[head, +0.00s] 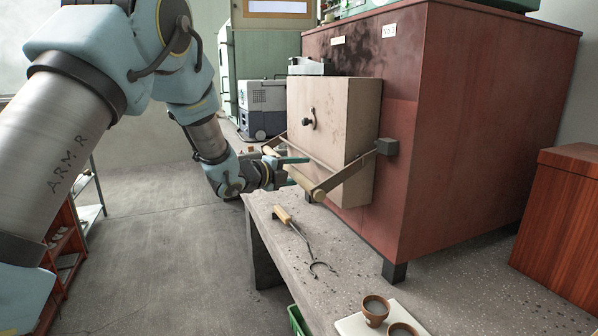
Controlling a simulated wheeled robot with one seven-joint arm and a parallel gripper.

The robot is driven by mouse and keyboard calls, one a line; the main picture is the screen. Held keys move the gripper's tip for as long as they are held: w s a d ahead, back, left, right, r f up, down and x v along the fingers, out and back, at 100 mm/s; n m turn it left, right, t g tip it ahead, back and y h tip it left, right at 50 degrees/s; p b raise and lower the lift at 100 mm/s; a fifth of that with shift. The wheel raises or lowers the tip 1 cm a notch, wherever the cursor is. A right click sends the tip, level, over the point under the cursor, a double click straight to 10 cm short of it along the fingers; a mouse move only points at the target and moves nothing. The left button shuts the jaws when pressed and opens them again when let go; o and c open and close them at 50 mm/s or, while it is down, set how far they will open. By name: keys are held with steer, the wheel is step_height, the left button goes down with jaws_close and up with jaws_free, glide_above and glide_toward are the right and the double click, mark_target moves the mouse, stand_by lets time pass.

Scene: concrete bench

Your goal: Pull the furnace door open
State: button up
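The furnace (470,140) is a large dark-red box on short dark feet on the bench. Its door (335,115) is a thick beige block on the furnace's front, with a small dark knob or peephole (308,122). A pale horizontal bar handle (305,182) crosses in front of the door, carried by side arms, one pivoted on a dark block (386,147) on the furnace. My gripper (287,170) is at the bar, near its middle. One teal finger shows across the bar; the other is mostly hidden, so I cannot tell whether the fingers are closed on it.
A wooden-handled tool (295,230) lies on the concrete bench (350,270) in front of the furnace. Small brown cups (375,308) stand on a white board at the near edge. A grey-and-blue case (262,108) stands behind.

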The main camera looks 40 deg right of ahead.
jaws_close()
stand_by(1.2)
